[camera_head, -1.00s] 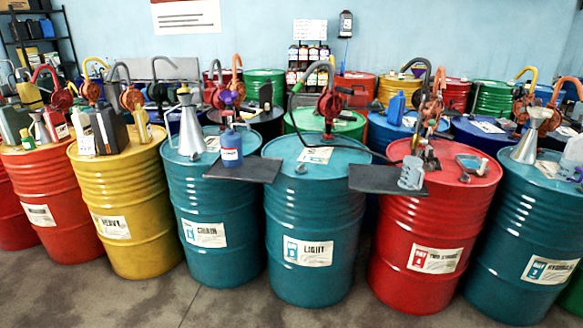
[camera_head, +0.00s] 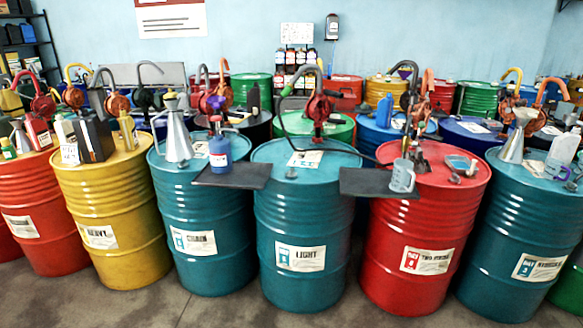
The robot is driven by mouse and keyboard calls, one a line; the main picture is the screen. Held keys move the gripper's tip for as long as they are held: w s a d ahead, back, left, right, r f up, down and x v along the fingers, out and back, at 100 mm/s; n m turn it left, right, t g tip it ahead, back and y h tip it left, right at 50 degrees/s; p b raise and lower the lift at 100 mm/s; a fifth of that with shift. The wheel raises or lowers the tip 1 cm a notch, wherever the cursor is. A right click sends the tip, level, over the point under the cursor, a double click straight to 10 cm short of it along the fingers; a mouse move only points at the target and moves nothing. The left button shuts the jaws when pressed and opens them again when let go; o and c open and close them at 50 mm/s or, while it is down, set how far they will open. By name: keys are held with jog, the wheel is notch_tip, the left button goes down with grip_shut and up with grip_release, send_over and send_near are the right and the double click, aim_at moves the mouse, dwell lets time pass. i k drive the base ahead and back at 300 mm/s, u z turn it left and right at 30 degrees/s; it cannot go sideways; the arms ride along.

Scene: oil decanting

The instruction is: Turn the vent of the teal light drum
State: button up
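The teal light drum (camera_head: 303,215) stands in the middle of the front row, with a label reading LIGHT (camera_head: 301,258). A small grey knob, which looks like its vent (camera_head: 291,173), sits near the front of its lid, beside a white paper (camera_head: 310,159). Its exact turn is too small to tell. My gripper is not in view.
Dark flat plates flank the drum: the left one (camera_head: 232,176) bears a blue bottle (camera_head: 219,153), the right one (camera_head: 362,183) a clear jug (camera_head: 402,176). The teal chain drum (camera_head: 200,215) and the red two-stroke drum (camera_head: 420,230) stand close by. Bare floor (camera_head: 190,305) shows in front.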

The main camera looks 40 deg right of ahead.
aim_at(290, 173)
jog(key=i, duration=0.5)
jog(key=u, duration=0.15)
jog(key=k, duration=0.6)
jog(key=z, duration=0.15)
jog(key=i, duration=0.95)
jog(key=u, duration=0.05)
